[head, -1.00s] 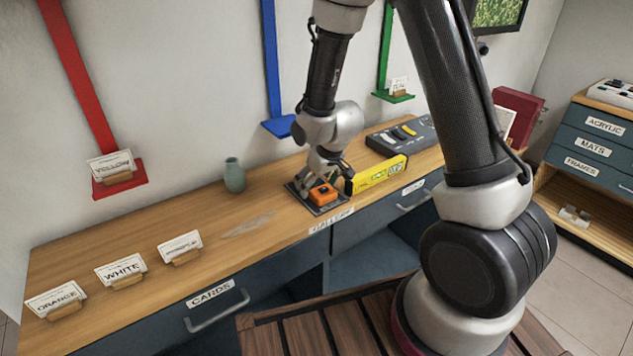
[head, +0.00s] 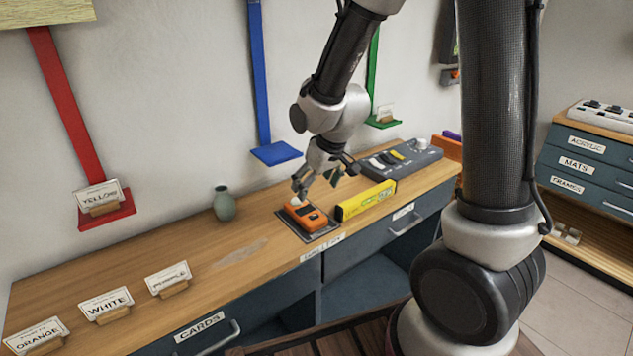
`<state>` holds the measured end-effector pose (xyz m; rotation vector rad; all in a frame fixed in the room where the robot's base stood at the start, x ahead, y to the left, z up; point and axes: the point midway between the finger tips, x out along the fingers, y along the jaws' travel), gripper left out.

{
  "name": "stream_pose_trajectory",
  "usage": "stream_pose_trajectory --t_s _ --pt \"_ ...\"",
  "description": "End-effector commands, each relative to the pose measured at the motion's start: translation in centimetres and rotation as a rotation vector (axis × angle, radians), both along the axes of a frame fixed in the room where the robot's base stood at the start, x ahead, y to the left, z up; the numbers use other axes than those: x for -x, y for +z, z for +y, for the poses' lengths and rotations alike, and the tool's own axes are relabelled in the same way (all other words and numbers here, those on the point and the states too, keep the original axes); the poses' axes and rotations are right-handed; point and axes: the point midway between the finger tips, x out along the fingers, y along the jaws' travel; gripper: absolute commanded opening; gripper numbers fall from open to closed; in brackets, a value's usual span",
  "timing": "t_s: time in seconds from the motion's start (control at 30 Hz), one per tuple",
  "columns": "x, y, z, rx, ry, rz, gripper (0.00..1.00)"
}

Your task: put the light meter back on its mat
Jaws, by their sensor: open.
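The light meter (head: 301,212), an orange handheld device with a dark face, lies flat on its dark mat (head: 318,235) on the wooden counter. The mat's rim shows along the front and sides. My gripper (head: 316,184) is open and empty just above and behind the meter, its fingers pointing down. A small gap seems to lie between the fingers and the meter, but I cannot tell for certain that they are apart.
A yellow level (head: 366,201) lies close to the right of the mat, with a grey control panel (head: 401,158) behind it. A green vase (head: 223,204) stands to the left. Card holders (head: 107,306) line the counter's left part. A blue wall ledge (head: 276,153) is behind my gripper.

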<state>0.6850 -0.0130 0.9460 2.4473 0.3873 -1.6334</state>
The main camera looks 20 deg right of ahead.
Motion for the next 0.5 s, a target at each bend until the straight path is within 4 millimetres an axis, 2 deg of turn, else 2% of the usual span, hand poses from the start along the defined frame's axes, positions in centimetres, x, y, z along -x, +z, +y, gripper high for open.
stream_pose_trajectory --t_s 0.27,0.37,0.47,0.5 --pt "0.6 1.5 -0.5 0.0 -0.008 -0.001 0.8" --pt "1.6 3.8 -2.0 -0.002 -0.035 -0.007 0.8" --pt "4.1 7.4 -4.7 -0.002 -0.086 -0.009 0.8" --pt "5.5 9.0 -5.9 -0.002 -0.11 -0.009 0.8"
